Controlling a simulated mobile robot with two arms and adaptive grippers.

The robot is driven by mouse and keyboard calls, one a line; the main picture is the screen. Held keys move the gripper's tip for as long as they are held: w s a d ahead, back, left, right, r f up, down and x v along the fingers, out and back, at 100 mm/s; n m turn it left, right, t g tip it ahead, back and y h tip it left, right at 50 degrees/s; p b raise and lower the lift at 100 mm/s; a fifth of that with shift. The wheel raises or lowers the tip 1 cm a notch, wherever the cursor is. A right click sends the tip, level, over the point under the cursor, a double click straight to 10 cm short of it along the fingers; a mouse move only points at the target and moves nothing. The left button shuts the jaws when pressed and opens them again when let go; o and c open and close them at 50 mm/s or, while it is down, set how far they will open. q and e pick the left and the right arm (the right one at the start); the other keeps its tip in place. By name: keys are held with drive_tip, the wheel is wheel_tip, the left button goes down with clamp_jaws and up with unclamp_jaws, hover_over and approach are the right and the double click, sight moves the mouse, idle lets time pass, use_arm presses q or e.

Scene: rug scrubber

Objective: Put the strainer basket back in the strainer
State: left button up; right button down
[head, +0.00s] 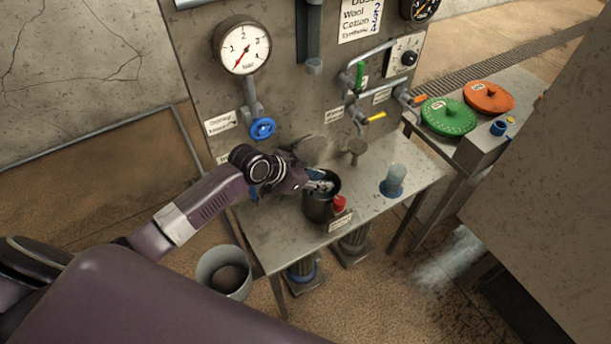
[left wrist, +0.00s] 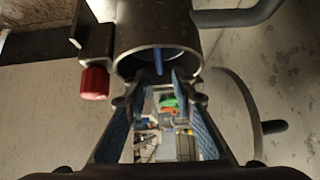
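The strainer (head: 318,208) is a dark open pot with a red knob (head: 339,204), standing on the metal bench. In the left wrist view, the strainer (left wrist: 190,48) shows its round mouth, with a narrow blue bar inside. I cannot tell whether that bar belongs to the basket. A pale translucent cylinder with a blue base (head: 393,180) stands on the bench to the right; it may be the basket. My left gripper (head: 322,186) is at the strainer's mouth. In the left wrist view, its blue-padded fingers (left wrist: 167,82) are apart, with no object clearly held. My right gripper is out of view.
A panel with a gauge (head: 241,48), pipes and valves rises behind the bench (head: 285,248). A grey round disc with a knob (left wrist: 245,110) is beside the strainer. A bucket (head: 223,272) stands on the floor. Green (head: 448,116) and orange (head: 489,97) lids lie at right.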

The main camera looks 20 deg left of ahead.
use_arm(q)
drive_tip(key=b+v, duration=0.1)
drive_tip(key=v, duration=0.8)
drive_tip(key=shift+s+r, duration=0.15)
drive_tip(key=s+d+f+n+g+y, duration=0.1)
drive_tip(key=s+d+f, duration=0.15)
drive_tip(key=s, duration=0.25)
drive_tip(key=s+d+f+g, duration=0.1)
drive_tip(key=s+d+f, duration=0.15)
drive_tip(key=s, duration=0.25)
drive_tip(key=s+a+f+n+g+y, duration=0.1)
drive_tip(key=s+a+f+n+y, duration=0.15)
drive_tip(key=s, duration=0.55)
drive_tip(key=s+a+f+n+g+y, duration=0.1)
drive_tip(key=s+a+n+y, duration=0.15)
drive_tip(key=s, duration=0.45)
wheel_tip(320, 180, down, 28)
drive_tip(key=s+g, duration=0.1)
drive_tip(key=s, duration=0.2)
drive_tip(key=s+a+f+g+b, duration=0.1)
drive_tip(key=s+a+f, duration=0.1)
drive_tip(key=s+f, duration=1.3)
drive_tip(key=shift+s+a+m+h+b, duration=0.3)
drive_tip(key=shift+s+a, duration=0.05)
drive_tip(key=shift+s, duration=0.3)
